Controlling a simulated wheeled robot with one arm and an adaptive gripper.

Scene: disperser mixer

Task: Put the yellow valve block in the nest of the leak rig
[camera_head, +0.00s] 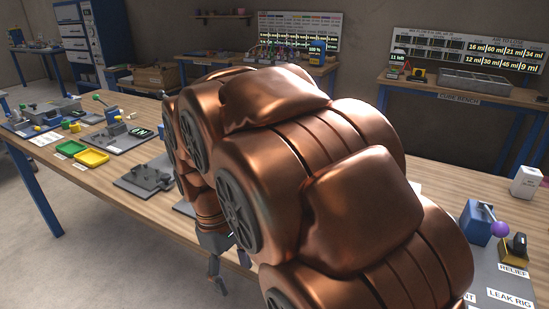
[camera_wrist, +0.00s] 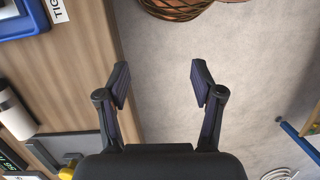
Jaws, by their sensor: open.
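The leak rig (camera_head: 490,272) is a grey plate at the lower right of the head view, labelled LEAK RIG and RELIEF. It bears a blue block (camera_head: 475,222) with a purple-knobbed lever and a yellow-and-black part (camera_head: 514,250). My arm hides the rest of it, and I cannot make out the nest. Small yellow pieces (camera_head: 75,127) lie on the far left of the bench; I cannot tell whether one is the valve block. My gripper (camera_head: 219,284) hangs beside the bench's front edge. In the wrist view my gripper (camera_wrist: 160,82) is open and empty above the floor.
The long wooden bench (camera_head: 125,191) carries a yellow tray (camera_head: 92,158), a green tray (camera_head: 70,148) and dark fixtures. A white box (camera_head: 526,182) stands behind the rig.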

